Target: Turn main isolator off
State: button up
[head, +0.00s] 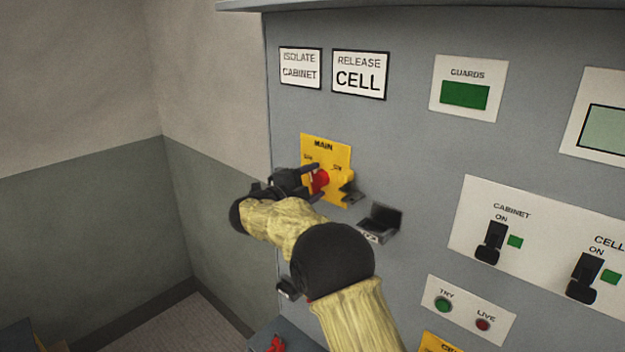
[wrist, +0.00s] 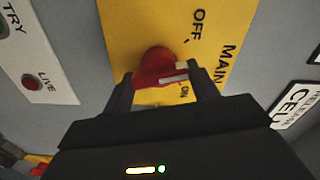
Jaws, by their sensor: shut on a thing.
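The main isolator is a red rotary handle (head: 320,180) on a yellow plate (head: 338,152) marked MAIN, on the grey cabinet front. In the wrist view the red handle (wrist: 158,66) sits between my two dark fingers, and the yellow plate (wrist: 130,25) shows OFF and ON marks. My gripper (head: 314,182) is shut on the handle. In the wrist view my gripper (wrist: 160,88) is close to the plate, with the handle's grip bar between its fingertips, near the ON mark. Part of the plate and handle is hidden by my gripper in the head view.
A small black bracket (head: 380,222) juts out right of my wrist. CABINET (head: 491,243) and CELL (head: 584,278) switches stand at the right, both with ON marks. TRY and LIVE buttons (head: 462,313) sit below. Free floor and bare wall lie to the left.

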jog(key=n, duration=0.1)
jog(key=n+p, duration=0.2)
jog(key=shift+d+r+n, duration=0.1)
jog(key=shift+r+n, duration=0.15)
jog(key=shift+n, duration=0.05)
jog(key=shift+n+p, duration=0.6)
jog(key=shift+n, duration=0.6)
jog(key=o, duration=1)
jog(key=shift+w+d+f, duration=0.1)
jog(key=shift+w+f, duration=0.05)
jog(key=shift+w, duration=0.05)
jog(key=shift+s, duration=0.1)
jog(key=shift+a, duration=0.2)
jog(key=shift+s+a+f+b, duration=0.15)
jog(key=shift+s+a+b, duration=0.2)
jog(key=shift+s+b, duration=0.1)
jog(key=b+v, duration=0.6)
jog(key=v, duration=1)
